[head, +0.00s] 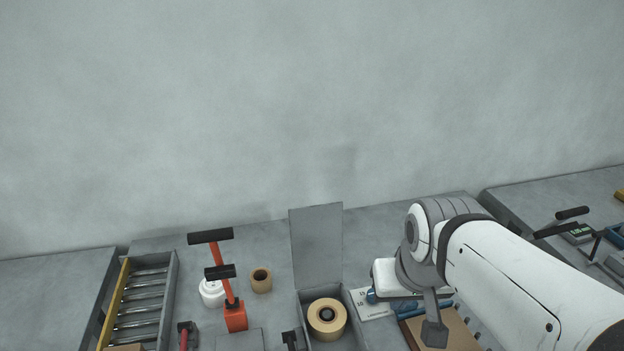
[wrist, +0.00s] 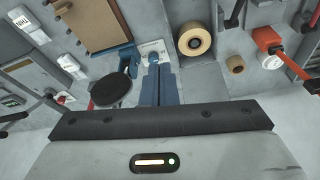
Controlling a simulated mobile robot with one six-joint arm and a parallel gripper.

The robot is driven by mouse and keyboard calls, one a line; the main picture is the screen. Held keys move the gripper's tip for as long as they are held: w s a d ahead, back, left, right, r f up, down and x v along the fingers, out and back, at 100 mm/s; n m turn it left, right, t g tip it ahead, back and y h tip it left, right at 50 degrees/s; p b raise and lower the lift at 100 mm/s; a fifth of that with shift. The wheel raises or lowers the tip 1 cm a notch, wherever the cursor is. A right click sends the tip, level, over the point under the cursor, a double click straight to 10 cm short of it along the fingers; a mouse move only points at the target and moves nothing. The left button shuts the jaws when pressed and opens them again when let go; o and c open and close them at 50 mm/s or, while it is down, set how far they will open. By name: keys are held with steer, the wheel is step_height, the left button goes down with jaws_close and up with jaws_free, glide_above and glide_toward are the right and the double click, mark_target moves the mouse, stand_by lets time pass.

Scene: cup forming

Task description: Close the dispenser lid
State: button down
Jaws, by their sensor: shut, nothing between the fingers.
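The dispenser (head: 305,306) is a grey box with a tan tape roll (head: 327,319) inside. Its flat grey lid (head: 316,245) is open and stands upright at the box's back edge. The tape roll also shows at the top of the wrist view (wrist: 195,39). My gripper (head: 371,296) is to the right of the dispenser and the lid, apart from both. Its blue fingers (wrist: 157,66) are shut together and empty. The lid is hard to make out in the wrist view.
A white label card (head: 370,304) lies beside the dispenser under my gripper. A red tool with black handles (head: 234,315), a white container (head: 212,292) and a small tan roll (head: 261,280) stand left. A roller tray (head: 147,300) is further left. A brown board (head: 458,333) lies right.

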steer(key=w+a+r+n, duration=0.15)
steer(key=w+a, duration=0.25)
steer(key=w, duration=0.7)
steer(key=w+a+r, duration=0.2)
steer(key=w+a, duration=0.3)
steer(key=w, duration=0.5)
steer(key=w+a+r+n, duration=0.15)
steer(key=w+a, duration=0.25)
steer(key=w, duration=0.7)
step_height(320, 180, down, 9)
steer(key=p, duration=0.3)
steer(key=shift+t+y+p, duration=0.3)
steer(key=shift+y+p, duration=0.1)
steer(key=shift+r, duration=0.15)
